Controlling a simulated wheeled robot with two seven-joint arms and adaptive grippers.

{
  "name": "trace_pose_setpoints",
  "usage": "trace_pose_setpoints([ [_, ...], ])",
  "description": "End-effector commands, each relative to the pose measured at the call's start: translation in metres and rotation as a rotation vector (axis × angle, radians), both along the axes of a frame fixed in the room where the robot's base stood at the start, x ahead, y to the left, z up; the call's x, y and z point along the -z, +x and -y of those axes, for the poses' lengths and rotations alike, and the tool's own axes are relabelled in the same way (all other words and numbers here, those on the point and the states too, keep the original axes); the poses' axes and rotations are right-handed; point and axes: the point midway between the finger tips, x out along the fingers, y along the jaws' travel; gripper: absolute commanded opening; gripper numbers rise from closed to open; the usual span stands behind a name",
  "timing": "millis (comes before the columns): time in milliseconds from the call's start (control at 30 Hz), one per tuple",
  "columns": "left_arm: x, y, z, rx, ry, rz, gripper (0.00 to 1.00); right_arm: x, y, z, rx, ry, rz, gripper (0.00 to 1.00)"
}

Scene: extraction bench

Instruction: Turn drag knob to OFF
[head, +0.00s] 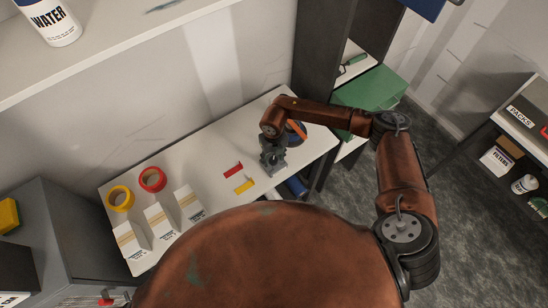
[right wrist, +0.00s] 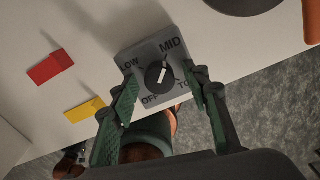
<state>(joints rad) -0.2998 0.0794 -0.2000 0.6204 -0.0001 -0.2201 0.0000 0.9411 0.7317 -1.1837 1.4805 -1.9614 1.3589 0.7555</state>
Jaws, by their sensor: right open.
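The drag knob (right wrist: 158,75) is a dark round dial with a white mark, set on a grey plate (right wrist: 146,52) lettered LOW, MID, OFF and, partly covered, TO. The white mark slants, its upper end towards MID and its lower end towards OFF. My right gripper (right wrist: 162,84) is open, one green-padded finger on each side of the dial. I cannot tell whether the pads touch it. In the head view my right gripper (head: 272,156) points down at the bench's front right part and hides the knob. My left gripper is not in view.
The white bench (head: 215,150) holds a red block (head: 233,170) and a yellow block (head: 244,186) left of my right gripper. A dark round thing with orange (head: 296,132) lies behind it. Tape rolls (head: 152,179) and white cartons (head: 160,222) stand farther left. A green case (head: 370,90) is at right.

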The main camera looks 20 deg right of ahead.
Motion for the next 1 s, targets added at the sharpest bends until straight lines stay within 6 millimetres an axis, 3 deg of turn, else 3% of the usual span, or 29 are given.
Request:
trace_pose_setpoints([
  [600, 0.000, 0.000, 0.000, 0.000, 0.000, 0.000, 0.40, -0.001, 0.000, 0.000, 0.000, 0.000, 0.000, 0.02],
  [1000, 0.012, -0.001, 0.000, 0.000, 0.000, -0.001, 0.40, 0.001, 0.001, 0.001, -0.078, -0.002, 0.002, 0.01],
])
